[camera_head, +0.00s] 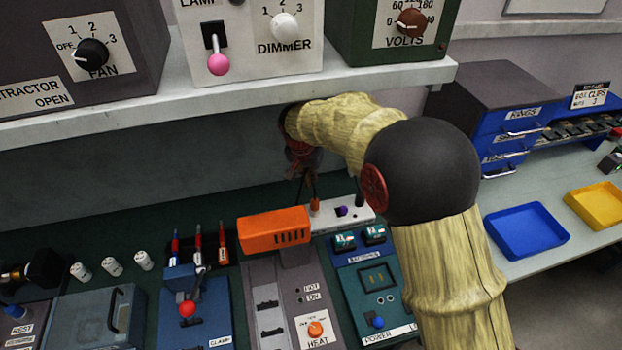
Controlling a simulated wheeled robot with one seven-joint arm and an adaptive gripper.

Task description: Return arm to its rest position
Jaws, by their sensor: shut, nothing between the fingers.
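My arm comes in from the lower right, bends at a large black joint and reaches left under the shelf. My gripper (305,192) hangs at the arm's far end, small and dark, pointing down. Its fingers are shut with nothing seen in them. They are above the back of the bench, close to the orange box (274,230) and a small orange knob on the white strip (342,212). I cannot tell whether they touch anything. My arm hides part of the bench to the right.
A shelf (225,92) with control boxes overhangs the gripper. The bench below holds a clamp unit (195,312), a heat panel (290,305) and a blue-green power unit (376,290). Blue (526,231) and yellow (597,205) trays and blue drawers (510,122) stand at right.

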